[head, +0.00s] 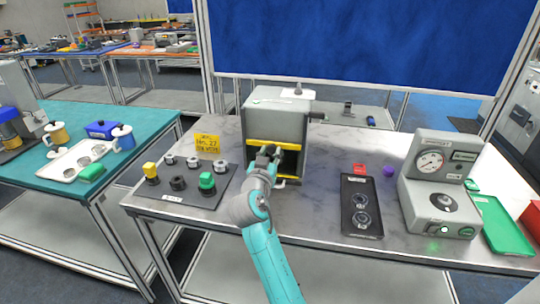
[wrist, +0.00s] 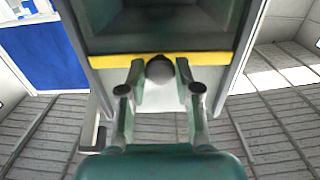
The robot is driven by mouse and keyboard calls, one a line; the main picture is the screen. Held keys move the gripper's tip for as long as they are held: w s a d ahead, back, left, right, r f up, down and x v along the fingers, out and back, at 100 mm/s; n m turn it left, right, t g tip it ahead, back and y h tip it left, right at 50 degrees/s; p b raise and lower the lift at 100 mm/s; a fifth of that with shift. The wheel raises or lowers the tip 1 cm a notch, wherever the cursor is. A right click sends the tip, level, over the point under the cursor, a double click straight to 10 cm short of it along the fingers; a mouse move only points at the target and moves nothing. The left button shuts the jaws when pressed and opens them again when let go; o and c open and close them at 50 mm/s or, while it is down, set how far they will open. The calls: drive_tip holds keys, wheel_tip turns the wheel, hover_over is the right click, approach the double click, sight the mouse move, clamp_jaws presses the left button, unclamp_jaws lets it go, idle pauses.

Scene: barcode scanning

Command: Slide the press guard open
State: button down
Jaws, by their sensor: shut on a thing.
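The press (head: 280,106) is a grey box on the marble-topped table. A yellow bar (head: 285,144) runs across its front, with a dark opening below it in the head view. In the wrist view the guard's yellow edge (wrist: 105,61) spans the picture, with a round dark knob (wrist: 160,67) at its middle. My gripper (head: 267,152) is at the front of the press, its two fingers on either side of the knob and shut on it. My gripper hides part of the guard and opening in the head view.
Left of the press are a dark board (head: 187,187) with several knobs and a yellow sign (head: 207,146). To the right are a black tray (head: 361,207), a purple ball (head: 388,170), a gauge device (head: 437,190) and a green tray (head: 503,226). Bare tabletop lies between press and black tray.

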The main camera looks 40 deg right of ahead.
wheel_tip(320, 180, up, 10)
drive_tip(key=shift+f, duration=0.15)
drive_tip(key=c, duration=0.8)
unclamp_jaws()
drive_tip(key=v, duration=1.2)
drive_tip(key=shift+f, duration=0.1)
